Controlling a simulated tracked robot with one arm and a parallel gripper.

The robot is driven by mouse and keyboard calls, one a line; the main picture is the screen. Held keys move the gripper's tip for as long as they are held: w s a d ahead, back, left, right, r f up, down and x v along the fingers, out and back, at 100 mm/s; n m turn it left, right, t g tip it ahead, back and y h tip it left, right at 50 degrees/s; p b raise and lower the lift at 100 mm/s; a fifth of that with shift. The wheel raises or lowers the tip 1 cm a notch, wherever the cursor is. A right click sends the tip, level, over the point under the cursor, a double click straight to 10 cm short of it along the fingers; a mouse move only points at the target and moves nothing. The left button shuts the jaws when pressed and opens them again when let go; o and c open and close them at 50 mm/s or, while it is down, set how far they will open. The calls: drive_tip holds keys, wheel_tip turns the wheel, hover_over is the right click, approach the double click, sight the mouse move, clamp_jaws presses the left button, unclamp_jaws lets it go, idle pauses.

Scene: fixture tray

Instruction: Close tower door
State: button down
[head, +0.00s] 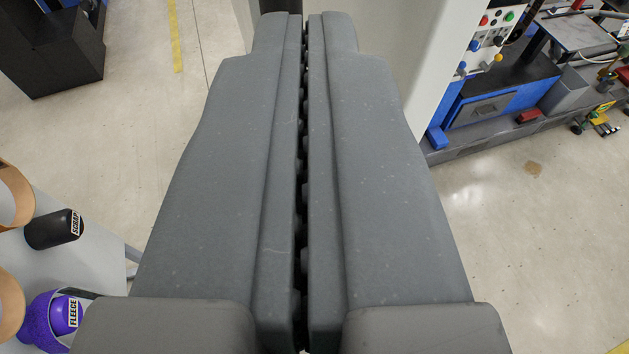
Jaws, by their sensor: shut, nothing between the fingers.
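My gripper (306,30) fills the middle of the head view. Its two long grey fingers lie side by side, shut, with only a thin dark gap and nothing held between them. A dark upright piece (281,6) shows at the top edge, just beyond the tips. I cannot tell whether the tips touch it or how far open any door is.
A black cabinet (55,45) stands at the upper left. A blue and grey machine (490,110) with buttons stands at the upper right. The floor at the right (545,220) is clear.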

drive_tip(key=shift+d, duration=0.1)
drive_tip(key=w+a+f+n+g+h+b, duration=0.1)
drive_tip(key=w+a+f+g+h, duration=0.3)
drive_tip(key=f, duration=0.8)
drive_tip(key=w+f+g+h+b, duration=0.1)
drive_tip(key=w+f+g+h, duration=0.35)
drive_tip(key=f, duration=0.75)
drive_tip(key=w+a+f+n+g+h+b, duration=0.1)
drive_tip(key=w+a+f+g+h, duration=0.1)
drive_tip(key=w+f, duration=0.7)
drive_tip(key=a+f+n+h+p, duration=0.1)
drive_tip(key=a+f+h+p, duration=0.1)
drive_tip(key=a+f+h, duration=0.65)
drive_tip(key=w+d+f+y, duration=0.1)
drive_tip(key=w+d, duration=0.1)
drive_tip(key=d, duration=1.1)
drive_tip(key=shift+w+f+y, duration=0.3)
drive_tip(key=shift+w+f, duration=0.1)
